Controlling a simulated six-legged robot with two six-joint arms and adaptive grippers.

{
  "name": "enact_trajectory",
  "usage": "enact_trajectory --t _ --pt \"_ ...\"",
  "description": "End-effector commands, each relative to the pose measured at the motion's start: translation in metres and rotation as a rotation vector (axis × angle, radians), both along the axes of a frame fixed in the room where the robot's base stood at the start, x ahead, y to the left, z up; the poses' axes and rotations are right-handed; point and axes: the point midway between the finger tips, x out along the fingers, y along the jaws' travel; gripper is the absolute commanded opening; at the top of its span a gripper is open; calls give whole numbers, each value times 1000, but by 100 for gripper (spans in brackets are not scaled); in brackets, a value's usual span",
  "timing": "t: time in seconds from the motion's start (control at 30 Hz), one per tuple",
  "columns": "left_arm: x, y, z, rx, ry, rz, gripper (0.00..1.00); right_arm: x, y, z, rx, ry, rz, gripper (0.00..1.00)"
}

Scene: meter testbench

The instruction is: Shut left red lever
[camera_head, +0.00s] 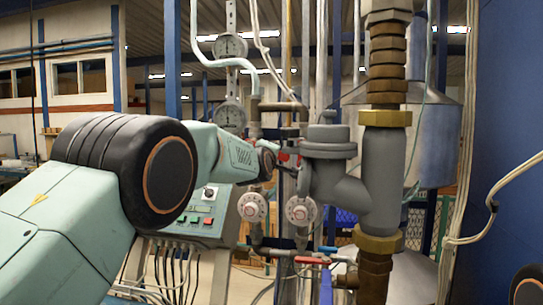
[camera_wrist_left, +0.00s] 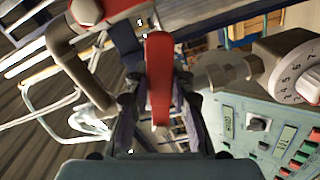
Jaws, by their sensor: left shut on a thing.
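A red lever (camera_wrist_left: 158,75) stands between the two fingers of my left gripper (camera_wrist_left: 158,112) in the left wrist view. The fingers are closed on its sides, and its length runs away from the palm. In the head view my left gripper (camera_head: 272,160) reaches in from the left to the pipework, just left of the grey valve body. Only a small bit of red shows at its tips there, and my arm and the pipes hide most of the lever. My right gripper is out of view.
A grey valve body (camera_head: 326,142) and a thick brass-jointed pipe (camera_head: 382,170) stand right of the gripper. Two round dials (camera_head: 252,207) (camera_head: 300,210) hang below. A lower red lever (camera_head: 312,260) and a control panel (camera_head: 205,212) are also near.

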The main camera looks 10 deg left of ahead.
Motion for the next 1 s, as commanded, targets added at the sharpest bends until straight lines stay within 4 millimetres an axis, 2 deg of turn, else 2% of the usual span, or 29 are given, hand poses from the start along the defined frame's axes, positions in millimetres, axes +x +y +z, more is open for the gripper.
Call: enact_trajectory --t 0.03,0.37,0.4,0.63,1.0 --pt "0 -1 5 -9 -10 0 0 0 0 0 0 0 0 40" --pt "0 -1 7 -13 -12 0 0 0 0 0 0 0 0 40" --pt "0 -1 7 -13 -13 1 25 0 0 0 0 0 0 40" --pt "0 0 5 -10 -9 0 45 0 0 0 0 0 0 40" --pt "-1 0 3 -8 -4 1 46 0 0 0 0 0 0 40"
